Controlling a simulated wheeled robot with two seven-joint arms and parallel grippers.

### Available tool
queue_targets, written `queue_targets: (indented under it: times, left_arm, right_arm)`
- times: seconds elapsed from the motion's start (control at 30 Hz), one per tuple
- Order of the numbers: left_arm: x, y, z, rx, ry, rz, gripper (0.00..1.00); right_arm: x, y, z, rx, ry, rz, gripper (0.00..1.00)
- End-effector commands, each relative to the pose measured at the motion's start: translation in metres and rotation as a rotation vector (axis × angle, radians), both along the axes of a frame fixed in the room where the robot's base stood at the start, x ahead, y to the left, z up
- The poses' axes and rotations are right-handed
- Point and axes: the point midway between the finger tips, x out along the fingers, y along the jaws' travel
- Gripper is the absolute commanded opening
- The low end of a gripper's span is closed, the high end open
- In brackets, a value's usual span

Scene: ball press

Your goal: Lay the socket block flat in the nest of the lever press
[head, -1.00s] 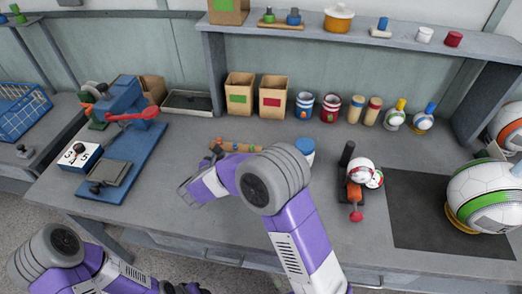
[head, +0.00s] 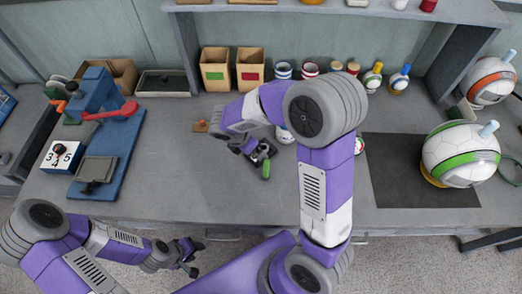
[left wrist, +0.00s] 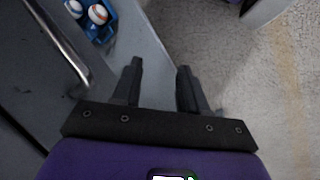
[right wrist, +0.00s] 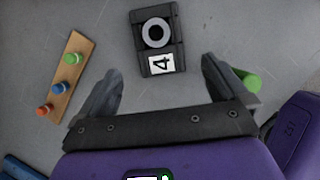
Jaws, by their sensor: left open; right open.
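The socket block (right wrist: 156,38) is black, with a grey ring around a dark hole and a white "4" label. It lies on the bench just beyond my right fingertips, and nothing grips it. My right gripper (right wrist: 163,78) is open and empty, low over the bench. In the head view the block (head: 265,151) is partly hidden by that gripper. The blue lever press (head: 98,92) with its red lever (head: 112,112) stands at the left; I cannot clearly make out its nest. My left gripper (head: 197,257) is open and empty off the bench's front edge; its fingers show in the left wrist view (left wrist: 160,72).
A green cylinder (right wrist: 246,80) is close beside my right finger. A wooden strip with coloured pegs (right wrist: 67,75) lies to the left.

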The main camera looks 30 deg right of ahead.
Motion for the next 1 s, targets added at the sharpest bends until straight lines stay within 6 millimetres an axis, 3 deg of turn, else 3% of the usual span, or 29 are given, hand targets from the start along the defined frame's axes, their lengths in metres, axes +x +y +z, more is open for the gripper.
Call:
queue_targets:
  times: [0.47,0.73,1.0]
  left_arm:
    - [0.0,0.0,-0.027,0.0,0.0,0.0,0.43]
    - [0.0,0.0,-0.026,0.0,0.0,0.0,0.43]
    - [0.0,0.0,-0.026,0.0,0.0,0.0,0.43]
  right_arm:
    - [0.003,-0.018,-0.058,-0.004,0.002,0.001,1.0]
    - [0.004,-0.02,-0.061,-0.003,0.0,0.003,1.0]
    - [0.004,-0.02,-0.06,-0.003,0.0,0.003,0.59]
